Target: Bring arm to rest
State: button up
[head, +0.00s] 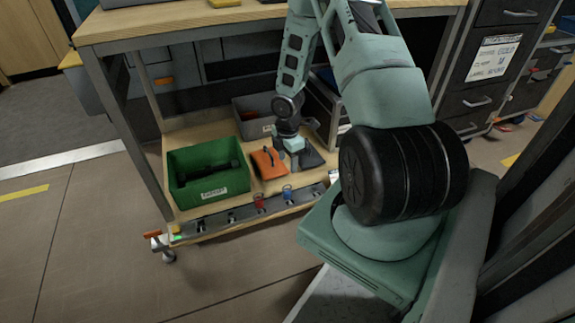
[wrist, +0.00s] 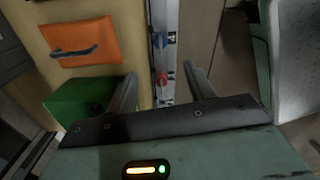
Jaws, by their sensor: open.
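My arm reaches from the right of the head view down to the lower shelf of a wooden workbench. My gripper (head: 295,162) is low over the shelf, at the right of an orange case (head: 268,163). In the wrist view my gripper (wrist: 160,78) is open, its two fingers apart with nothing held between them. The orange case with its dark handle also shows in the wrist view (wrist: 82,43), at the upper left. In the head view, parts of the fingertips are too small to make out.
A green bin (head: 208,171) stands left on the shelf (head: 187,213). A grey bin (head: 252,117) stands behind. A front rail (head: 217,220) carries red (head: 259,202) and blue (head: 287,193) items. Floor at left is clear.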

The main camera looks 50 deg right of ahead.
notch_tip(320, 180, up, 2)
jog(key=shift+p, duration=0.3)
dwell(0.3)
jog(key=w+a+r+m, duration=0.1)
jog(key=a+r+m, duration=0.1)
jog(key=a+r, duration=0.9)
jog(key=a+r+m, duration=0.1)
jog(key=a+r, duration=0.6)
jog(key=a, duration=0.7)
jog(key=s+a+r+m, duration=0.2)
jog(key=s+a+r, duration=0.2)
jog(key=s+a, duration=0.45)
jog(key=s+a+r+m, duration=0.1)
jog(key=s+a+r, duration=0.4)
jog(key=s+a, duration=0.3)
notch_tip(320, 180, up, 37)
jog(key=s+p, duration=0.1)
jog(key=p, duration=3.6)
jog(key=shift+s+d+r+y, duration=0.15)
jog(key=shift+s+d+y, duration=0.1)
jog(key=shift+d+y, duration=0.05)
